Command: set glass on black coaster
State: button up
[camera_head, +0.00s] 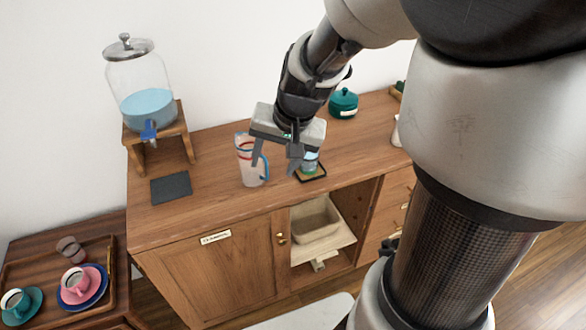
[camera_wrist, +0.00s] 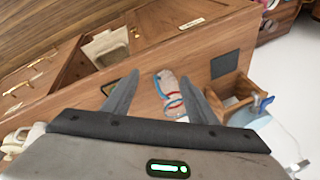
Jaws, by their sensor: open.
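My gripper (camera_head: 274,168) is open above the cabinet top, its fingers pointing down, with nothing seen between them in the head view. A small clear glass (camera_head: 70,248) is on the wooden tray at the lower left, apparently tilted or lying. A flat black square (camera_head: 171,188), coaster-like, lies bare near the cabinet's left end; it also shows in the wrist view (camera_wrist: 225,64). A bluish glass-like item (camera_head: 310,164) stands on a small dark-rimmed base (camera_head: 315,178) just right of my gripper, partly hidden by it.
A clear jug (camera_head: 250,170) with red and blue marks stands close left of my gripper. A water dispenser (camera_head: 148,100) sits on a wooden stand (camera_head: 185,140) at the back left. A teal pot (camera_head: 343,104) is behind. Cups and saucers share the lower-left tray (camera_head: 108,262).

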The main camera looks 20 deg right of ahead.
jog(key=s+r+n, duration=0.2)
jog(key=s+r, duration=0.3)
jog(key=s, duration=0.3)
jog(key=s+a+r+n+t+h, duration=0.1)
jog(key=s+r+n, duration=0.2)
jog(key=s+r, duration=0.2)
jog(key=s, duration=0.3)
jog(key=shift+a+r+h, duration=0.25)
jog(key=shift+r+h, duration=0.05)
notch_tip(320, 180, up, 10)
jog(key=p, duration=1)
